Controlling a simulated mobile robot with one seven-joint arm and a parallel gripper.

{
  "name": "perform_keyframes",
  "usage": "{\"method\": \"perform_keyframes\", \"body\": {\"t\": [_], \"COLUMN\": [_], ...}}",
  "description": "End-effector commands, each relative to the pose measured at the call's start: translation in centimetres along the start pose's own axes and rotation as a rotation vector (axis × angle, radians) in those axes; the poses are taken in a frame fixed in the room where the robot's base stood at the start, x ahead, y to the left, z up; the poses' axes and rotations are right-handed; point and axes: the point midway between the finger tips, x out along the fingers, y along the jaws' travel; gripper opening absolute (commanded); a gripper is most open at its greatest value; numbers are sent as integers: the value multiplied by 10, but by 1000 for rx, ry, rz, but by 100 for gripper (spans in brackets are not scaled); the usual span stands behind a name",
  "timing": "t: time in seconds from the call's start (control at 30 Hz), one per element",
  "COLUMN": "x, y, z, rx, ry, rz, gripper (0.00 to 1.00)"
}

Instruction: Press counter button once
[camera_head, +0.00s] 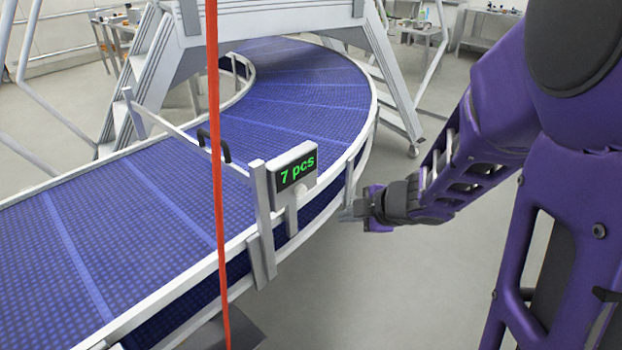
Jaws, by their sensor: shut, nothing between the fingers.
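The counter (297,170) is a small light grey box on a post at the outer rail of the conveyor, its dark screen reading "7 pcs" in green. Just below it is a pale rounded part (291,217), which may be the button; its details are too small to tell. My gripper (346,214) is shut and empty. It is to the right of the counter and lower in the picture, close to the conveyor's outer side, pointing left. I see a gap between the fingertips and the pale part.
The blue curved conveyor (115,215) with pale rails fills the left and middle. A grey stair frame (395,85) straddles it behind. A red upright line (215,150) crosses the view left of the counter. The floor (390,290) below my gripper is clear.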

Motion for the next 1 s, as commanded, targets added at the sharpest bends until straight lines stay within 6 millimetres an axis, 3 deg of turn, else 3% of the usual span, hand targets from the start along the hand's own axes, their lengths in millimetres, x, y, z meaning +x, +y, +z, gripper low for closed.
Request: {"method": "perform_keyframes", "body": {"t": [0.47,1.0], "x": [4,50], "y": [1,36], "z": [-3,-37], "rx": [2,2], "ry": [2,1], "rz": [-4,-4], "gripper": [0,0]}}
